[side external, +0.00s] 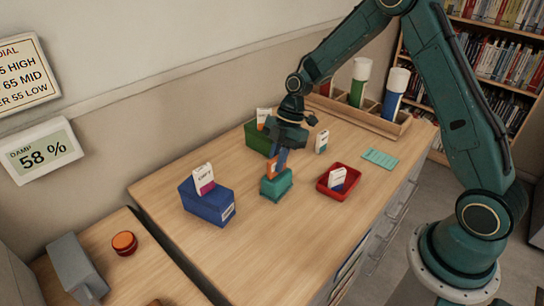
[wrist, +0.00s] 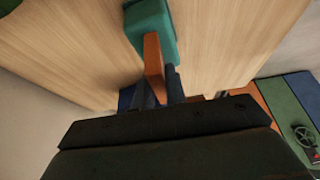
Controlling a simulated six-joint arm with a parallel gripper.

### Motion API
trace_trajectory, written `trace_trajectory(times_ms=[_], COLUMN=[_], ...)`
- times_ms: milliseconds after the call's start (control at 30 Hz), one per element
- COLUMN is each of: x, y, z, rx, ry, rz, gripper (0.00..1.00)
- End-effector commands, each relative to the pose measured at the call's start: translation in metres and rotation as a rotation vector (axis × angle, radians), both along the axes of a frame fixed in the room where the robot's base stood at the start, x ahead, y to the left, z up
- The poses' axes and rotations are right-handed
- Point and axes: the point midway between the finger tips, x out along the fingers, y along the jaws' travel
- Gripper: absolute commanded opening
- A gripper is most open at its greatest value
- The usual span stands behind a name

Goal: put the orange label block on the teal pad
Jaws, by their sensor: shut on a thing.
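The orange label block (side external: 272,167) is an upright slab between the fingers of my gripper (side external: 280,160). In the wrist view, the orange block (wrist: 153,55) shows between the dark fingers of my gripper (wrist: 160,86). Its lower end is at the small teal box (side external: 276,186), which also shows in the wrist view (wrist: 150,22). I cannot tell whether the block sits in the box or just above it. The flat teal pad (side external: 380,158) lies at the right of the table, apart from my gripper, with nothing on it.
A blue box (side external: 207,205) with a white and magenta card stands left. A red tray (side external: 325,188) with a white card is right. A green box (side external: 257,138) stands behind my gripper. A white block (side external: 322,142) and wooden rack (side external: 390,126) are farther back.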

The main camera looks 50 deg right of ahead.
Motion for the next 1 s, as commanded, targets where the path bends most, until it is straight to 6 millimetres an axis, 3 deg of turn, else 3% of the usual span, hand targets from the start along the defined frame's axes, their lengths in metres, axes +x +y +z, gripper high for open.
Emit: trace_trajectory(times_ms=[367,400,500,1000], x=[-0.0001,0.0000,0.0000,0.0004], y=[0.0000,0.0001,0.0000,-0.0019], z=[-0.0027,-0.0028,-0.0026,0.0048], rx=[0.000,0.000,0.000,0.001], ry=[0.001,0.000,0.000,-0.002], rz=[0.000,0.000,0.000,-0.001], gripper=[0.00,0.17,0.35,0.35])
